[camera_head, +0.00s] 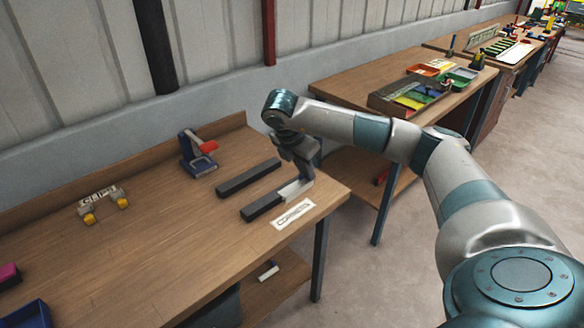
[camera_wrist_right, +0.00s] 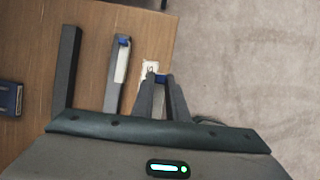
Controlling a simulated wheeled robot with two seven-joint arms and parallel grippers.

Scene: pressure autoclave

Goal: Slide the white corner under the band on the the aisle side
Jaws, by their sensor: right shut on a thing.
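A dark bar (camera_head: 260,208) lies near the table's right edge, with a white piece (camera_head: 295,190) at its right end. In the wrist view this white piece (camera_wrist_right: 121,66) has a blue end. A second dark bar (camera_head: 248,178) lies parallel behind it. My right gripper (camera_head: 306,174) is over the right end of the front bar. I cannot tell whether this is the white corner. No band can be made out. My left gripper is not in view.
A white printed label (camera_head: 293,214) lies in front of the bars. A blue stand with a red part (camera_head: 197,152) is at the back. Another bench with a tray (camera_head: 385,103) stands beyond a gap.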

